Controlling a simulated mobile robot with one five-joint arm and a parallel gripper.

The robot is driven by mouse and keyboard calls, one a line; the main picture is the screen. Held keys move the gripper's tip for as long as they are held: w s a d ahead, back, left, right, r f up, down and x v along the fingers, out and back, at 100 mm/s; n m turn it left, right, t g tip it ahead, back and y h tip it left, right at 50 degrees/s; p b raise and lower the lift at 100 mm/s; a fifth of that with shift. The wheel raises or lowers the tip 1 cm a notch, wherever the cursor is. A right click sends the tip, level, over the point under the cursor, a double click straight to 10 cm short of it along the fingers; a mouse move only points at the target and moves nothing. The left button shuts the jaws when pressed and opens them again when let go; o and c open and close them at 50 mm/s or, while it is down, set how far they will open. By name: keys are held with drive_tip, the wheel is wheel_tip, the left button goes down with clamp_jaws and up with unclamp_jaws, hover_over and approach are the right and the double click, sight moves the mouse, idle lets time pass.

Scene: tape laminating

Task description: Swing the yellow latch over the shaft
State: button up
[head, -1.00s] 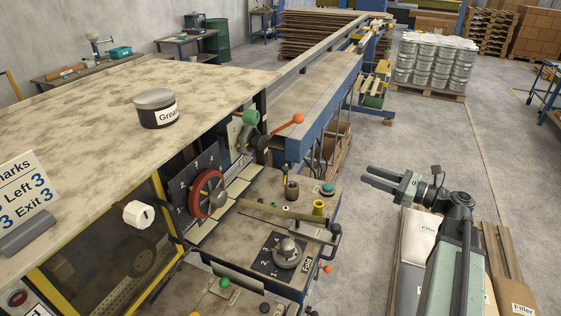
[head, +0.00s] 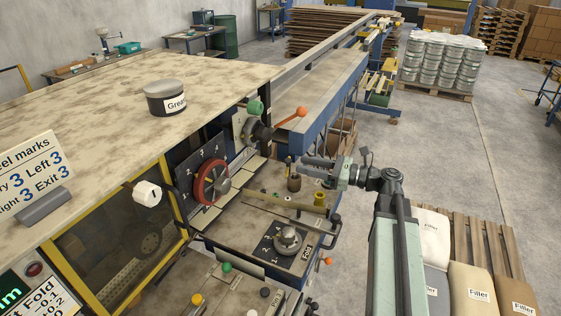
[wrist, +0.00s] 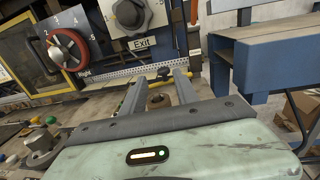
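My gripper (head: 303,169) is open and empty, pointing left over the right side of the machine's lower bench. In the wrist view its two fingers (wrist: 160,77) stand apart. A small yellow piece (head: 289,162) stands just left of the fingertips in the head view. A brown cylinder (wrist: 157,101) shows between the fingers; it also stands below the gripper in the head view (head: 294,184). I cannot tell for sure which part is the shaft.
A red handwheel (head: 211,183) and an orange-tipped lever (head: 299,112) are on the machine's face. A yellow spool-shaped knob (head: 320,199) and a grey dial (head: 288,240) stand on the bench. A blue-sided conveyor (wrist: 275,54) lies to the right. Open floor lies beyond my arm.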

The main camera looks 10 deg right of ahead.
sight(288, 160)
drive_tip(key=shift+o, duration=0.5)
drive_tip(key=shift+s+d, duration=0.1)
drive_tip(key=shift+d, duration=0.3)
drive_tip(key=x, duration=0.7)
drive_tip(key=shift+a, duration=0.1)
clamp_jaws()
drive_tip(key=shift+f, duration=0.1)
idle(0.5)
